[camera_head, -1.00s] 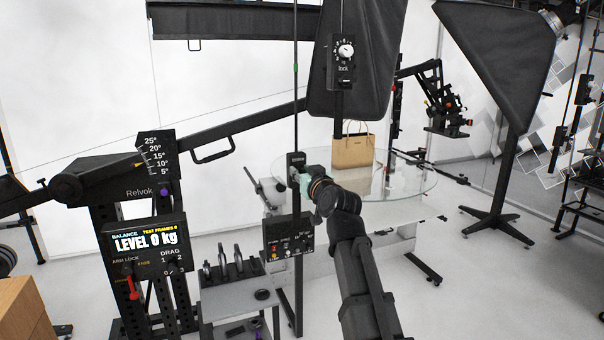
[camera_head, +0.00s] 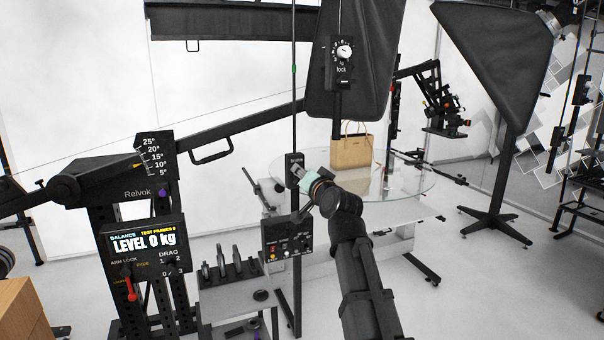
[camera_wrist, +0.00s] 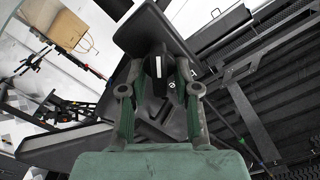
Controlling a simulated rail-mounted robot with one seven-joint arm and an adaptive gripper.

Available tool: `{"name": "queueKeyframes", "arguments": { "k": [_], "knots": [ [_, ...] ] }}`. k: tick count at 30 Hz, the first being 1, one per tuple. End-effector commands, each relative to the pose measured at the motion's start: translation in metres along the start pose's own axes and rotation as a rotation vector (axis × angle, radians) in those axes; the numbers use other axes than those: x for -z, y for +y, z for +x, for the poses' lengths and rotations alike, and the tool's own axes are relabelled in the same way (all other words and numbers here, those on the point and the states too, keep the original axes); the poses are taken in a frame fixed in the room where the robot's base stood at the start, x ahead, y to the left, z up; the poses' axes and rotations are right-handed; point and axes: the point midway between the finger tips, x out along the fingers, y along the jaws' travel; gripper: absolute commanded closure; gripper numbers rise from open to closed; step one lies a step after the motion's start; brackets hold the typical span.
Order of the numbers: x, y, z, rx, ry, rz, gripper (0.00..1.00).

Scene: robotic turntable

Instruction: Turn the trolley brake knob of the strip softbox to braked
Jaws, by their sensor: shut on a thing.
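The black knob (camera_wrist: 154,67) with a white pointer line shows in the wrist view, on a dark housing. My gripper (camera_wrist: 157,72) has its two green-grey fingers closed on either side of it. In the head view my gripper (camera_head: 298,172) is at the small black labelled box (camera_head: 294,159) on a thin vertical post. There the wrist hides most of the knob. Part of a letter shows beside the knob in the wrist view, but the brake marking is not readable.
A control box (camera_head: 287,238) with small knobs is below my gripper. A glass turntable (camera_head: 405,185) carrying a tan bag (camera_head: 352,152) stands behind my arm. A small grey table (camera_head: 225,295) is at lower left.

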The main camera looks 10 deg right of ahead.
Motion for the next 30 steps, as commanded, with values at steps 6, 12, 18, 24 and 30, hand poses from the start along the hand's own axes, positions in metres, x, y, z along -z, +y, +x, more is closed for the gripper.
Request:
{"name": "queueKeyframes", "arguments": {
  "k": [6,12,18,24,30],
  "knots": [
    [0.0008,0.0015,-0.0004,0.000,-0.001,0.208,1.00],
    [0.0006,0.0035,-0.0005,-0.001,0.000,0.398,1.00],
    [0.0000,0.0052,-0.0007,-0.001,0.000,0.582,1.00],
    [-0.0016,0.0070,-0.0005,-0.001,0.000,0.738,1.00],
    [-0.0025,0.0081,-0.0005,0.000,0.001,0.845,1.00]
  ]
}}
